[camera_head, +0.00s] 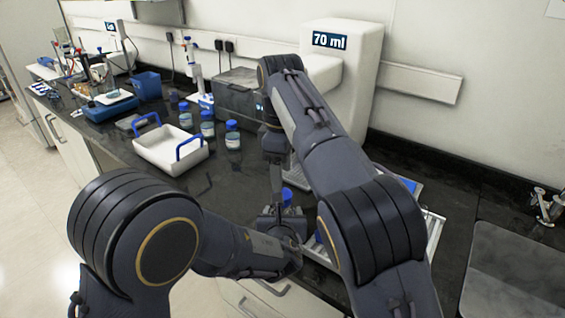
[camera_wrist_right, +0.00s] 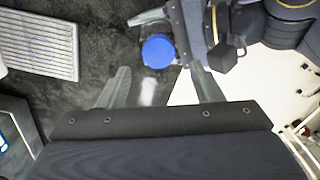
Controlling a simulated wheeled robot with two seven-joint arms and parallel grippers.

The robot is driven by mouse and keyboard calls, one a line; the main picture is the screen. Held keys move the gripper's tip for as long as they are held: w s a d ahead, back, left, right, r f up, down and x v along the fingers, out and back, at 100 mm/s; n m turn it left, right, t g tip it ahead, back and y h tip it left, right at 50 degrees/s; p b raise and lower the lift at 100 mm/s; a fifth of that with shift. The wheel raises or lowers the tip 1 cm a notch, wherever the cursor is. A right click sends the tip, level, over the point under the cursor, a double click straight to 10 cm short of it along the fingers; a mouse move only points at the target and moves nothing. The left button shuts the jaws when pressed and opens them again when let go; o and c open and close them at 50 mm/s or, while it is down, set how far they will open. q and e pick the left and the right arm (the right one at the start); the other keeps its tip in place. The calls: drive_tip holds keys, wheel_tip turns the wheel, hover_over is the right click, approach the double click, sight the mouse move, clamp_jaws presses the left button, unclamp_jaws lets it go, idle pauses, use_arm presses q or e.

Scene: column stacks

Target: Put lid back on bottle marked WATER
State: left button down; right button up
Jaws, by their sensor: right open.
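A blue lid (camera_head: 287,196) shows beyond my left arm; it is a round blue disc in the right wrist view (camera_wrist_right: 158,50). It appears to sit on top of a bottle, but the bottle's body and label are hidden. My right gripper (camera_wrist_right: 160,88) is open, pointing down, its two fingers apart and empty, with the lid just ahead of the gap. My left gripper (camera_head: 280,218) is low beside the lid; in the right wrist view, one of its fingers (camera_wrist_right: 148,18) lies along one side of the lid. Its grip is not clear.
Several blue-capped bottles (camera_head: 232,135) stand near a white tray with blue handles (camera_head: 165,150). A white dispenser (camera_head: 352,75) reading "70 ml" stands behind my right arm. A ribbed pale plate (camera_wrist_right: 38,45) lies on the dark bench. A sink (camera_head: 510,270) is at right.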

drive_tip(key=n, duration=0.5)
drive_tip(key=shift+r+n, duration=0.2)
drive_tip(key=shift+n, duration=0.1)
drive_tip(key=n, duration=0.2)
drive_tip(key=shift+r+n, duration=0.15)
drive_tip(key=shift+n, duration=0.25)
drive_tip(key=n, duration=0.4)
drive_tip(key=shift+r+n, duration=0.2)
drive_tip(key=shift+n, duration=0.1)
drive_tip(key=n, duration=0.5)
drive_tip(key=shift+r, duration=0.25)
drive_tip(key=shift+f, duration=0.1)
drive_tip(key=shift+f, duration=3.95)
drive_tip(key=shift+c, duration=0.3)
